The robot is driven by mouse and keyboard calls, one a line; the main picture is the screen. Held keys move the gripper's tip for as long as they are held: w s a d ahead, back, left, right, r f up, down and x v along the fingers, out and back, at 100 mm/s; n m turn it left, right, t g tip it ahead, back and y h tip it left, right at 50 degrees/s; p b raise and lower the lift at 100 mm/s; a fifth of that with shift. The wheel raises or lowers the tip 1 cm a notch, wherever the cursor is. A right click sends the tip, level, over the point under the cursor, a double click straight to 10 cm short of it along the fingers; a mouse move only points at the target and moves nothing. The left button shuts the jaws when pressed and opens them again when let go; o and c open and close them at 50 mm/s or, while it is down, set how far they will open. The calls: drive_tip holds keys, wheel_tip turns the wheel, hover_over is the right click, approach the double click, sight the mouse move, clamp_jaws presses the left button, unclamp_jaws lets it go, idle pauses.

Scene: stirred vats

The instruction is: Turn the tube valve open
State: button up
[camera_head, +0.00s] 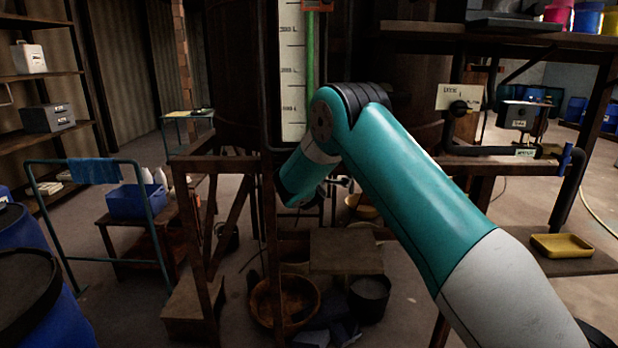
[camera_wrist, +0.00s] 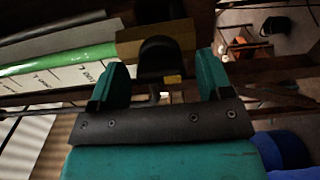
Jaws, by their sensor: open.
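The sight tube (camera_head: 310,50) shows green liquid and runs beside a white marked scale board (camera_head: 292,75) in the head view. In the wrist view the green tube (camera_wrist: 60,60) ends at a brass-coloured fitting (camera_wrist: 184,37). A dark rounded part (camera_wrist: 158,58), apparently the valve handle, stands at this fitting, with a small yellow mark below it. My gripper (camera_wrist: 161,70) is open, its two teal fingers on either side of the dark part with gaps visible. Whether either finger touches it I cannot tell. In the head view my arm hides the tube's lower end and the valve.
A wooden frame stands below the gauge, with a round wooden bowl (camera_head: 285,301) and a dark bucket (camera_head: 369,298) on the floor. At right are a pipe with a blue handle (camera_head: 565,158) and a yellow tray (camera_head: 561,246). A blue bin (camera_head: 137,201) stands at left.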

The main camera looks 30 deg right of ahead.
drive_tip(key=b+v, duration=0.6)
drive_tip(key=v, duration=1)
drive_tip(key=shift+s+a+b, duration=0.2)
drive_tip(key=shift+s+b, duration=0.05)
drive_tip(key=shift+b, duration=0.15)
